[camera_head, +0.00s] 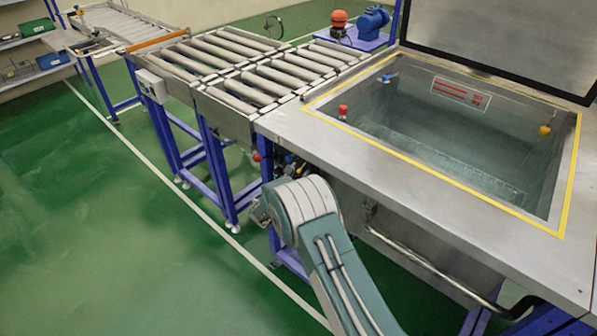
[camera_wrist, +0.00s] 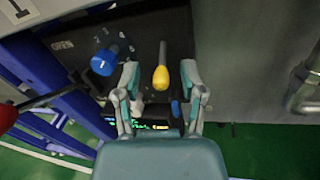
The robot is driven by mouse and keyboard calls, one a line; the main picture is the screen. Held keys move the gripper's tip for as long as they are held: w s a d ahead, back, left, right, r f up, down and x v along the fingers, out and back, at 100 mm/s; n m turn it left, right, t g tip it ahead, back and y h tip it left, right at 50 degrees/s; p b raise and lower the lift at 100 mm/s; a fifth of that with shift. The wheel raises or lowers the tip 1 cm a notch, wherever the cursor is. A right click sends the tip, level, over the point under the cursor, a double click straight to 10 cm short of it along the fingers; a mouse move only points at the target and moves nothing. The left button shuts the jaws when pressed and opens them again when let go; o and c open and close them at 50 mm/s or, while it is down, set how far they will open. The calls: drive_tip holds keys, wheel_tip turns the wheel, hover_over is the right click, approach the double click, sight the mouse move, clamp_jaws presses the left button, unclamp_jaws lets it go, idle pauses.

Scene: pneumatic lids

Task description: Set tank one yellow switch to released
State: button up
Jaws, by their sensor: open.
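The yellow switch (camera_wrist: 160,78) is a yellow knob on a dark stem, on a dark panel (camera_wrist: 70,60) marked "OPEN" and with small numbers in the wrist view. My gripper (camera_wrist: 160,72) is open, with one finger on each side of the yellow knob and gaps showing between. A blue knob (camera_wrist: 103,62) is just left of the left finger. In the head view, the tank (camera_head: 350,150) has a steel rim with a yellow border and its lid stands raised. My arm reaches down at the tank's front left corner; my gripper and the panel are hidden there.
A red knob (camera_wrist: 7,118) on a dark stem is at the left edge of the wrist view, near blue frame bars (camera_wrist: 75,105). A bent metal handle (camera_wrist: 302,90) is at the right. A roller conveyor (camera_head: 240,70) joins the tank's left side. Green floor at left is clear.

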clamp_jaws()
drive_tip(key=shift+r, duration=0.2)
drive_tip(key=g+y, duration=0.1)
drive_tip(key=r+g, duration=0.1)
drive_tip(key=m+g+y, duration=0.1)
drive_tip(key=shift+r+g+y, duration=0.25)
drive_tip(key=shift+g+y, duration=0.05)
drive_tip(key=shift+g, duration=0.1)
drive_tip(key=shift+w+r+m+g+y, duration=0.15)
drive_tip(key=shift+r+g+y, duration=0.15)
drive_tip(key=shift+g+y, duration=0.5)
drive_tip(key=shift+r+m+g+y, duration=0.15)
drive_tip(key=shift+r+g+y, duration=0.2)
drive_tip(key=shift+g, duration=0.85)
drive_tip(key=shift+y, duration=0.25)
unclamp_jaws()
drive_tip(key=shift+f, duration=0.1)
